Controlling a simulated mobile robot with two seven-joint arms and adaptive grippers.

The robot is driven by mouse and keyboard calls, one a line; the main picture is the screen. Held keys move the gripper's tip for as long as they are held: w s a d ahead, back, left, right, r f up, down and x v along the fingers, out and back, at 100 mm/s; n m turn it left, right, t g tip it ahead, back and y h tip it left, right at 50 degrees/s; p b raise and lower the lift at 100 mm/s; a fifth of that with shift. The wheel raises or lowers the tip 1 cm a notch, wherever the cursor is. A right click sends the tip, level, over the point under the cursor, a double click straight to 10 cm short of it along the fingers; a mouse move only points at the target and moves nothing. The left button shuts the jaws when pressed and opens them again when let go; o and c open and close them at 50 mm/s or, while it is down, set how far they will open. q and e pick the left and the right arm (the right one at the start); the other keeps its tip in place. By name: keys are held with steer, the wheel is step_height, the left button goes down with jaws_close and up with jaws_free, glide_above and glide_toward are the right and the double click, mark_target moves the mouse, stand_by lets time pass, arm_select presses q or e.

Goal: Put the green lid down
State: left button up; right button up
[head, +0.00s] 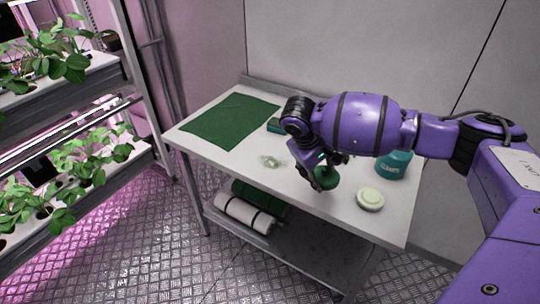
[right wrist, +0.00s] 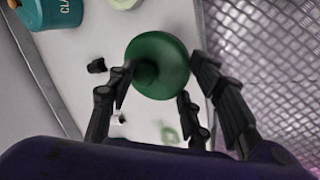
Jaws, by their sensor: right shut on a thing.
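The green lid (head: 327,178) is a dark green disc with a round knob. In the head view it is at my right gripper (head: 321,172), over the front part of the white table (head: 220,150). In the right wrist view the lid (right wrist: 168,62) lies between the fingers of the right gripper (right wrist: 165,85), which is shut on it. The knob faces the left fingers. I cannot tell whether the lid touches the tabletop. My left gripper is not in view.
A teal canister (head: 393,165) and a pale round container (head: 370,199) stand to the right. A clear glass-like item (head: 270,161) lies left of the gripper. A green mat (head: 232,120) covers the back left. Bare table lies in front of the mat.

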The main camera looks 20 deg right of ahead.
mark_target(318, 168)
steer(key=w+d+f, duration=0.1)
steer(key=f, duration=0.1)
steer(key=w+d+f, duration=0.1)
steer(key=w+f+b, duration=0.1)
steer(key=w+f, duration=0.1)
steer(key=shift+w+d+f, duration=0.1)
steer(key=shift+d+f, duration=0.25)
steer(key=shift+d, duration=0.05)
steer(key=shift+w+d+f, duration=0.2)
steer(key=shift+w+f, duration=0.15)
steer(key=shift+w+d+f, duration=0.1)
steer(key=shift+f, duration=0.25)
step_height(318, 168, down, 3)
steer(key=shift+r+b, duration=0.15)
steer(key=shift+b, duration=0.15)
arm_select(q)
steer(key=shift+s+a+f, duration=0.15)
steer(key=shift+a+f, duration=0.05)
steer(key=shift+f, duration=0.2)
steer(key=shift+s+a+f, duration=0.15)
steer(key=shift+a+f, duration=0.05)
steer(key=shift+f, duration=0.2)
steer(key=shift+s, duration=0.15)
